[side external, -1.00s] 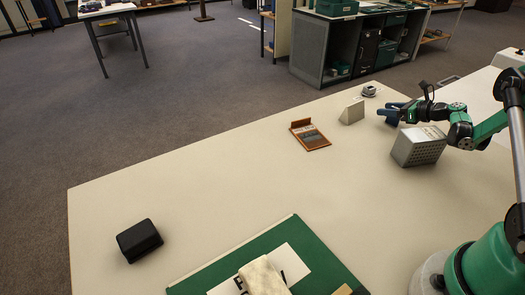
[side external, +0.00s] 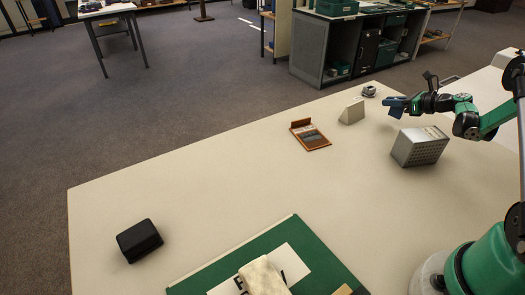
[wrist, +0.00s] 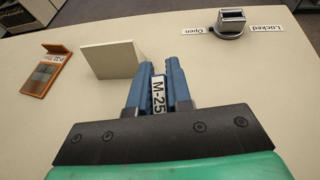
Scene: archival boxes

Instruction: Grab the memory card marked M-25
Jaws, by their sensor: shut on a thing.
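My gripper (side external: 390,107) is up over the far right part of the table, just beyond the grey perforated box. In the wrist view its blue fingers (wrist: 160,78) are shut on a small card (wrist: 158,94) with a white label reading M-25. The label stands between the two fingers, and much of the card is hidden by them. In the side view the card cannot be made out.
A grey perforated box (side external: 416,150) stands below my arm. A pale wedge block (side external: 352,112), a brown tray with cards (side external: 322,146) and a round device (side external: 369,90) by Open and Locked labels are nearby. A black case (side external: 139,240) sits left; the table between is clear.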

